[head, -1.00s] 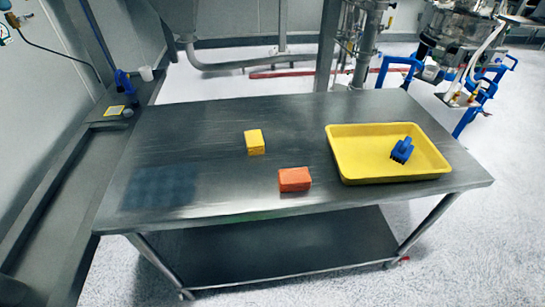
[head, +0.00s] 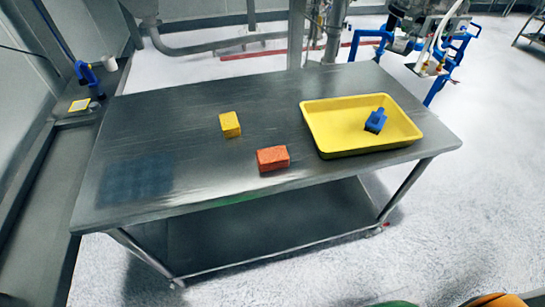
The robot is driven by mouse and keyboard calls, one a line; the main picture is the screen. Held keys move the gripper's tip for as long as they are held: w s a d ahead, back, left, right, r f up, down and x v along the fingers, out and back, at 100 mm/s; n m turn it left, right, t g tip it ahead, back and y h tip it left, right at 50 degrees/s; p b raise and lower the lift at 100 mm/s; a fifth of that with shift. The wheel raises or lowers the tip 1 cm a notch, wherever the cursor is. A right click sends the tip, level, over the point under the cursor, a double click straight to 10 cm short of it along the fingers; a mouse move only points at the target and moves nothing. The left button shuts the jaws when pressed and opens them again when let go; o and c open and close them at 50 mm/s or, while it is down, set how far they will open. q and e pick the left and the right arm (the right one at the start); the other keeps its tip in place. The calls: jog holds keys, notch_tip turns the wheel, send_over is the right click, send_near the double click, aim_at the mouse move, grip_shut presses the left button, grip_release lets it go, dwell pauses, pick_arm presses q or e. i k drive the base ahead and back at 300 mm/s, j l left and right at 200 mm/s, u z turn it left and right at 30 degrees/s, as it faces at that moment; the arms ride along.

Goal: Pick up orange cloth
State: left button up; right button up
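The orange cloth (head: 272,158) is a small block-shaped piece lying flat near the front edge of the steel table, left of the yellow tray. Nothing touches it. Neither of my grippers shows in the head view, so I cannot see whether they are open or shut.
The steel table (head: 190,180) has bare room around the cloth. A yellow block (head: 230,124) lies behind and left of it. The yellow tray (head: 318,130) holds a blue brush-like item (head: 375,121). Cut-off orange and green shapes (head: 497,300) show at the bottom right.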

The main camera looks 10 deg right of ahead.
aim_at(271, 158)
jog(key=l+u, duration=0.8)
jog(key=k+l+u, duration=0.1)
jog(key=l+u, duration=0.3)
